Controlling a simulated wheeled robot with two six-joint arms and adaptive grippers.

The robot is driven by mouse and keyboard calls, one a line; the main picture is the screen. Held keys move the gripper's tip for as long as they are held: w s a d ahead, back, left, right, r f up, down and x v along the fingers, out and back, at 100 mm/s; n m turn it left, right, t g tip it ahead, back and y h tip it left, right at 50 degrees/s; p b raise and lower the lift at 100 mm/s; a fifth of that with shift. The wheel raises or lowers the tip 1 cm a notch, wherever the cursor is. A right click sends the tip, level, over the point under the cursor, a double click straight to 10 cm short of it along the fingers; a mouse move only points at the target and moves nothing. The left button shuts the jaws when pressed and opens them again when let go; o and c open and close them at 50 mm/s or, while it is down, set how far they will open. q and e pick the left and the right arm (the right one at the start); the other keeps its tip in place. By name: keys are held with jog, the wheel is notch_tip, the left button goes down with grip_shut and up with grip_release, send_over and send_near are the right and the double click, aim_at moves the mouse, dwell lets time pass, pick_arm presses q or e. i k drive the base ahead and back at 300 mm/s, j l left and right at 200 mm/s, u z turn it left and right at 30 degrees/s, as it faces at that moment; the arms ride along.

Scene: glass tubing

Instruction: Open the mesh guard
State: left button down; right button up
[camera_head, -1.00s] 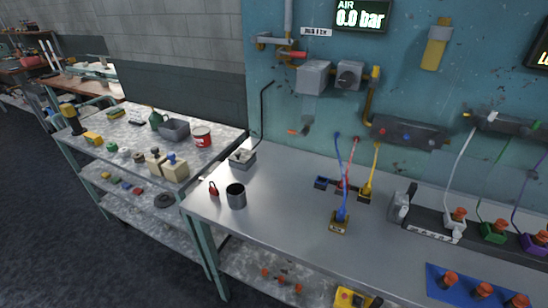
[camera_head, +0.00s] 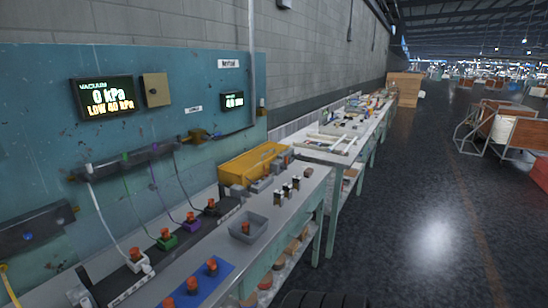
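A yellow, low, box-like cover (camera_head: 254,163) stands at the far right end of the metal bench, against the teal wall panel. It may be the mesh guard; its mesh is too small to make out, and I cannot tell whether it is open or shut. Grey blocks (camera_head: 262,183) stand along its front edge. Neither of my grippers is in view.
Coloured hoses hang from a dark manifold (camera_head: 130,160). A vacuum display (camera_head: 105,97) is on the panel. A cluttered table (camera_head: 345,135) continues behind. Open floor (camera_head: 430,200) lies right.

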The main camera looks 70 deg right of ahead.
aim_at(252, 159)
jog(key=z, duration=2.15)
jog(key=i+l+u, duration=0.1)
jog(key=u, duration=0.3)
jog(key=l+u, duration=0.35)
jog(key=i+l+u, duration=0.1)
jog(key=u, duration=0.3)
jog(key=l+u, duration=0.15)
jog(key=l, duration=0.7)
jog(key=l+u, duration=0.15)
jog(key=l, duration=0.7)
jog(key=l+u, duration=0.15)
jog(key=l, duration=0.7)
jog(key=k+l+u, duration=0.15)
jog(key=l, duration=0.7)
jog(key=i+l, duration=0.05)
